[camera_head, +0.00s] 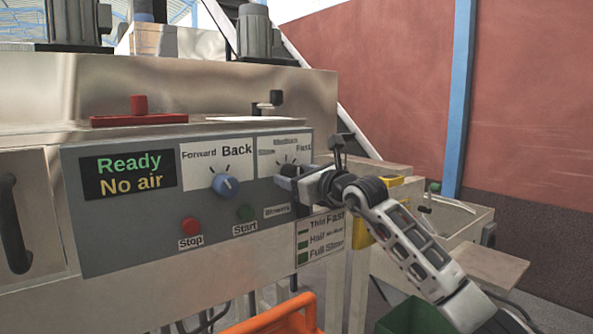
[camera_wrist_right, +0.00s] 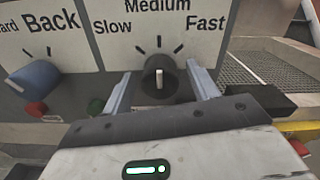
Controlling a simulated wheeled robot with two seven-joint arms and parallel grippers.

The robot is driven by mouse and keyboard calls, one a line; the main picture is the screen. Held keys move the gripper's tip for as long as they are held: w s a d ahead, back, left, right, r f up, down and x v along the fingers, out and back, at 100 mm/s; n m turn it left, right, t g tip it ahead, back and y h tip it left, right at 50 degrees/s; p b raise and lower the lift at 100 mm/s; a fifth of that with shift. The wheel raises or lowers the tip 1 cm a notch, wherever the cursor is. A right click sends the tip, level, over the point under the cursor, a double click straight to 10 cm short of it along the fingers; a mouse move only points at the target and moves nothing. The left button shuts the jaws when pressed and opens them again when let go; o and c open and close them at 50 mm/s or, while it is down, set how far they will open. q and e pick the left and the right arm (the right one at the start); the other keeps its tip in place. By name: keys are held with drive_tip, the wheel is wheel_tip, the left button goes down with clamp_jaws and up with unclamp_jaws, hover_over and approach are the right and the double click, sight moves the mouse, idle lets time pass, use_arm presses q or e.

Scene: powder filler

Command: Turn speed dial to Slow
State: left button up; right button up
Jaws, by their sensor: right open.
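The speed dial (camera_wrist_right: 160,80) is a dark round knob with a white pointer mark, in the middle of the right wrist view. Its pointer stands about upright, toward Medium. The label panel (camera_wrist_right: 160,27) above it reads Slow at left, Medium at top and Fast at right. My right gripper (camera_wrist_right: 159,70) is open, with one finger on each side of the dial; I cannot tell whether either finger touches it. In the head view my right gripper (camera_head: 284,179) is at the panel and hides most of the dial. My left gripper is not in view.
A blue Forward/Back dial (camera_head: 226,185) is left of the speed dial. The red Stop button (camera_head: 190,226) and green Start button (camera_head: 245,213) sit below. The display (camera_head: 129,175) reads Ready, No air. An orange bin (camera_head: 275,318) and a green bin (camera_head: 415,318) stand low in front.

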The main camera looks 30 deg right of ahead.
drive_tip(key=shift+c, duration=0.3)
drive_tip(key=c, duration=0.9)
drive_tip(key=shift+f+n+b, duration=0.1)
drive_tip(key=shift+n+b, duration=0.5)
drive_tip(key=shift+b, duration=0.05)
drive_tip(key=shift+n+b, duration=0.85)
drive_tip(key=shift+n, duration=0.35)
drive_tip(key=n+b, duration=0.1)
drive_tip(key=n, duration=0.2)
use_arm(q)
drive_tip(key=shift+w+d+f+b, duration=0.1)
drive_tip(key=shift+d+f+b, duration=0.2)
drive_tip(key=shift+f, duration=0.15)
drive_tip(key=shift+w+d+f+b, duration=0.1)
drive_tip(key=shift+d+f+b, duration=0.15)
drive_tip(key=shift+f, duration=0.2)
use_arm(e)
drive_tip(key=shift+n, duration=1.1)
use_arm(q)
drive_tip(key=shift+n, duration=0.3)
